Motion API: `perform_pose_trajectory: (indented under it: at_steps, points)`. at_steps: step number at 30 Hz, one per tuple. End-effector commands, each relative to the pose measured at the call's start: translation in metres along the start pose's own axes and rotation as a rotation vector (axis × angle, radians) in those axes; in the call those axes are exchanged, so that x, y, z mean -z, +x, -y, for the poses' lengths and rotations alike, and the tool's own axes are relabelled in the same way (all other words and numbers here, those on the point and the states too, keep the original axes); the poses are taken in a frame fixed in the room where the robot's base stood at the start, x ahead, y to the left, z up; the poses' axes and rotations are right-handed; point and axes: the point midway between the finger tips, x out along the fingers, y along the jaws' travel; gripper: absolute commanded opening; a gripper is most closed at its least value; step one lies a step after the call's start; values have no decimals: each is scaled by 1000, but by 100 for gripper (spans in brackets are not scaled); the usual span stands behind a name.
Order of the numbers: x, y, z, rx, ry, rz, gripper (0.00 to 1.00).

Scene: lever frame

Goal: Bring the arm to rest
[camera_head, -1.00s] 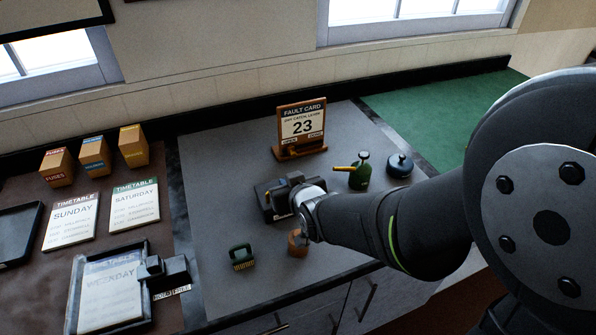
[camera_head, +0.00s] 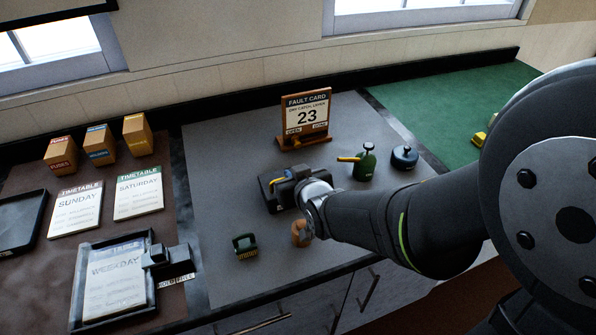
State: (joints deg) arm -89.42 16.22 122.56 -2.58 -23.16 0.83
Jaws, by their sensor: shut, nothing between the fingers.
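My arm comes in from the right, and its silver wrist end, with my gripper (camera_head: 314,193), is over the grey mat. The fingers are not clearly visible; they are small and dark, or hidden by the wrist. A black device (camera_head: 276,198) with a yellow part on top is just left of the wrist, partly covered by it. From this view I cannot tell whether they touch. An orange-brown block (camera_head: 300,233) is just below the wrist in the picture.
A fault card stand reading 23 (camera_head: 306,115) is behind. Timetable cards (camera_head: 139,192) and a black tray (camera_head: 75,305) lie left.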

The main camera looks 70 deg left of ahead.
Motion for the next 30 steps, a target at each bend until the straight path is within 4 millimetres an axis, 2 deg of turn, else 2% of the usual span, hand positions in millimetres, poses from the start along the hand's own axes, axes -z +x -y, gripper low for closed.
perform_pose_trajectory:
  at_steps: [1,9,12,20,26,30]
  points:
    - [-30,-12,0,0,1,60,0]
    - [-51,-56,1,0,1,35,0]
    - [-56,-66,1,0,1,28,0]
    - [-59,-73,1,0,1,23,0]
    - [-59,-73,1,0,1,22,0]
    - [-54,-65,1,0,1,23,0]
